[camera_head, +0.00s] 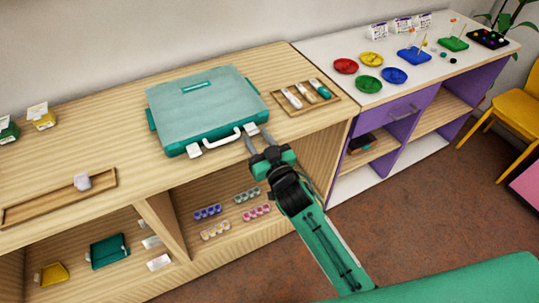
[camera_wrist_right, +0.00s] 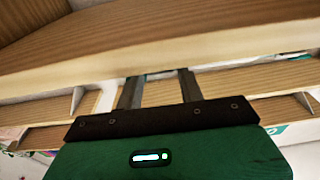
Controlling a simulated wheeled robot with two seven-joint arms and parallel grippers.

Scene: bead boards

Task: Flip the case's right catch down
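The teal case (camera_head: 175,108) lies closed on the wooden shelf top, with its white handle (camera_head: 222,142) at the front edge. Its white left catch (camera_head: 194,150) is at the front left. Its white right catch (camera_head: 250,129) is at the front right; whether it is up or down is too small to tell. My right gripper (camera_head: 258,139) is at the right catch, just in front of it; I cannot tell if they touch. Its fingers stand apart with nothing seen between them in the right wrist view (camera_wrist_right: 159,88). My left gripper is not in view.
A wooden tray (camera_head: 290,109) with small containers lies right of the case. Another wooden tray (camera_head: 50,203) with a pale lump is at the left. The shelf's front edge is close under my right gripper. Coloured dishes (camera_head: 346,66) stand on the white top farther right.

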